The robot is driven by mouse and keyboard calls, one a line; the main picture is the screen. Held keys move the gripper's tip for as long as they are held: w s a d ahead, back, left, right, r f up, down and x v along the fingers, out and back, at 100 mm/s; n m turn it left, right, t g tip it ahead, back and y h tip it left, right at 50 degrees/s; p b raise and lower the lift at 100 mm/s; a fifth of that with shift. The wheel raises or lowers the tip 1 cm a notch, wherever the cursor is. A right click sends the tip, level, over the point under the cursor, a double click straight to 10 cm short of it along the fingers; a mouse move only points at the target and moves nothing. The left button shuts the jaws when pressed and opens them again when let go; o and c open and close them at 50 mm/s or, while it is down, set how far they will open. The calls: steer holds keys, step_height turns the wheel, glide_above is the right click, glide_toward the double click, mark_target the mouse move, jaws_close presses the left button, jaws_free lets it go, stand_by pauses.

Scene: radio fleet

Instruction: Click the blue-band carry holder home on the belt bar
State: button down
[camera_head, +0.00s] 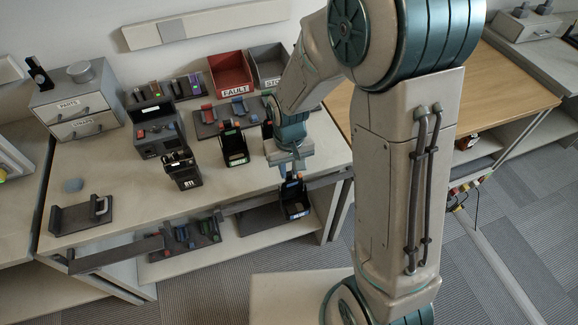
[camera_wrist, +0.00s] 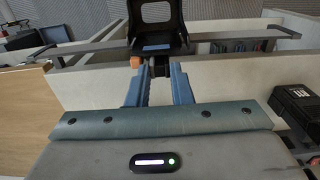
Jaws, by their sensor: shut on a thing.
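The blue-band carry holder (camera_head: 295,205) is a black open frame with a blue patch low on it. In the wrist view the holder (camera_wrist: 157,14) stands roughly upright beyond the fingertips, with an orange piece beside its stem. My gripper (camera_head: 291,172) is shut on its stem; the blue fingers (camera_wrist: 157,70) show in the wrist view. The belt bar (camera_head: 245,203) is a long grey rail along the bench front. In the wrist view the bar (camera_wrist: 222,36) shows on both sides of the holder. The holder overlaps the bar; I cannot tell whether they touch or are latched.
Another black holder (camera_head: 235,150) and a radio (camera_head: 184,172) stand on the bench left of my gripper. A red fault bin (camera_head: 230,75) and a grey bin (camera_head: 268,66) stand at the back. A grey cradle (camera_head: 80,216) lies at the left front. Floor beyond the bar looks clear.

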steer(key=shift+f+b, duration=0.85)
steer(key=shift+f, duration=0.2)
steer(key=c, duration=1.2)
jaws_free()
step_height(320, 180, up, 14)
steer(key=s+d+r+m+t, duration=0.3)
steer(key=s+d, duration=0.9)
steer(key=shift+s+r, duration=0.3)
